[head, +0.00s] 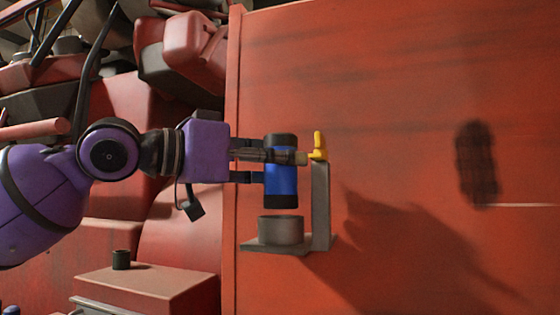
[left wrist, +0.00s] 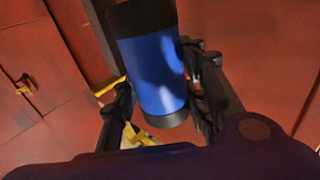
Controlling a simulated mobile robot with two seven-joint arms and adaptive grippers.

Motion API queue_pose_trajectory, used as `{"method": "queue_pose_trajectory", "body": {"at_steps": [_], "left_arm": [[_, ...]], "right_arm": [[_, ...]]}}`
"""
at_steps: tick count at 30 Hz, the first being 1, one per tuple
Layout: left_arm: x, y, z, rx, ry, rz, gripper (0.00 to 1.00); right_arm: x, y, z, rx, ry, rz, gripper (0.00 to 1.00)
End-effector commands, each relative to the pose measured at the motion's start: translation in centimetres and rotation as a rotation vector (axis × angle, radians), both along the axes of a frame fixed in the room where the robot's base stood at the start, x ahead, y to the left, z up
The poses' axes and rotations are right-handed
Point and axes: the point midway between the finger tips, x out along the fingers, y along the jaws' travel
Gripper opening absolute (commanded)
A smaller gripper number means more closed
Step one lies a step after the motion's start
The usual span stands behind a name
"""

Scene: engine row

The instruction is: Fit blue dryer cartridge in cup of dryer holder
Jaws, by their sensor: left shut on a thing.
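The blue dryer cartridge (head: 281,182), with black ends, is upright in the head view, held in my left gripper (head: 280,166). It also fills the middle of the left wrist view (left wrist: 152,70), between the two fingers (left wrist: 160,100). The dryer holder (head: 321,210) is a grey bracket with an upright plate and a yellow lever (head: 319,147) on top. Its round grey cup (head: 281,230) stands on the bracket's base. The cartridge's lower end is just above the cup, roughly in line with it, with a small gap showing. My right gripper is not in view.
A large red panel (head: 420,80) stands behind the holder. The bracket's upright plate is close to the right of the cartridge. At the lower left, a small dark cup (head: 121,260) sits on a red box (head: 150,285). Red machinery fills the left background.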

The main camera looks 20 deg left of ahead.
Motion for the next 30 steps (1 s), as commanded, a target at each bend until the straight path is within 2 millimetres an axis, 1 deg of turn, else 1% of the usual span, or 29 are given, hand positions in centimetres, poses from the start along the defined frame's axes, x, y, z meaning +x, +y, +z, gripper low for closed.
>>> {"method": "queue_pose_trajectory", "body": {"at_steps": [8, 30], "left_arm": [[0.0, 0.0, 0.0, -0.001, -0.001, 0.000, 0.07], [0.0, 0.0, -1.9, -0.001, 0.000, 0.000, 0.07]], "right_arm": [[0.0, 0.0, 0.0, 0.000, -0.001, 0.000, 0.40], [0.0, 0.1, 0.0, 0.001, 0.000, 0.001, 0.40]]}}
